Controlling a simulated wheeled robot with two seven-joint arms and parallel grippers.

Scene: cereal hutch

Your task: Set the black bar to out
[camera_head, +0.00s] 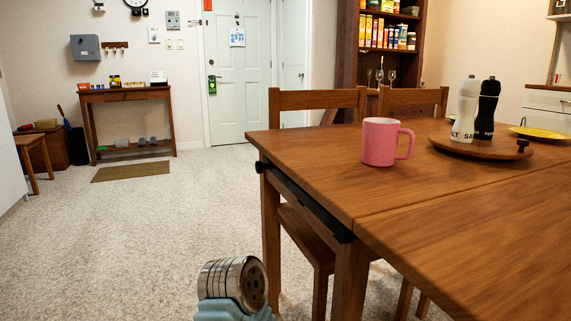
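The black bar (311,206) runs along the underside of the wooden table's (317,196) left edge, just below the tabletop. A round black knob (261,167) sits at its far end, near the table's corner. The bar looks close against the table edge, and I cannot tell how far it is pulled out. Neither of my grippers shows in the head view.
A pink mug (379,142) stands near the table's far left corner. Wooden chairs (317,99) stand at the table. Carpet to the left is clear.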

